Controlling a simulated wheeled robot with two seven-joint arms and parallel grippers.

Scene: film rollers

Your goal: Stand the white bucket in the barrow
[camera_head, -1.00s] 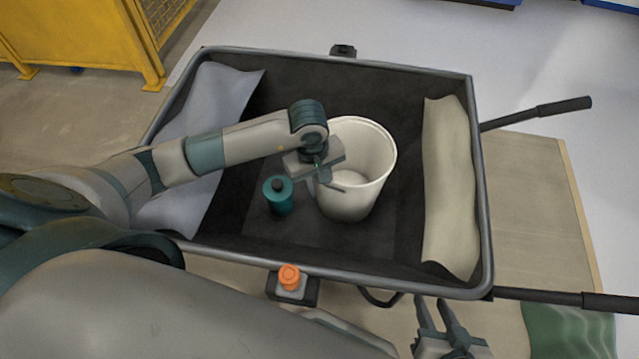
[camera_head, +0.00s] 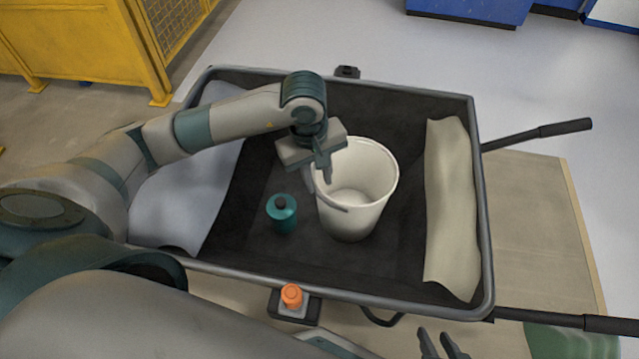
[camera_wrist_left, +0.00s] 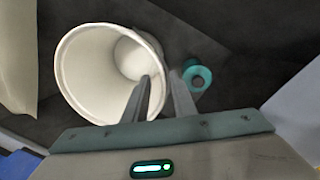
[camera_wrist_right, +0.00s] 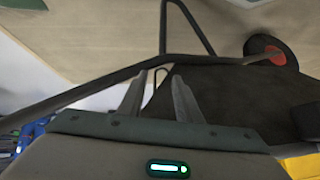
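The white bucket (camera_head: 358,205) stands upright on the dark floor of the barrow (camera_head: 487,215), and its thin handle hangs at its left side. In the left wrist view I look into the bucket's open mouth (camera_wrist_left: 88,75). My left gripper (camera_head: 325,172) is at the bucket's left rim, pointing down. Its fingers (camera_wrist_left: 160,78) are apart, one over the bucket's mouth and the other outside the rim; they do not appear to squeeze the wall. My right gripper (camera_head: 442,345) is outside the barrow near the bottom edge, and its fingers (camera_wrist_right: 160,78) are open and empty.
A pale sack (camera_head: 450,205) lies along the barrow's right wall, and a grey-blue sack (camera_head: 185,185) along the left. An orange button (camera_head: 291,296) is at the front rim. Two handles (camera_head: 565,128) extend right.

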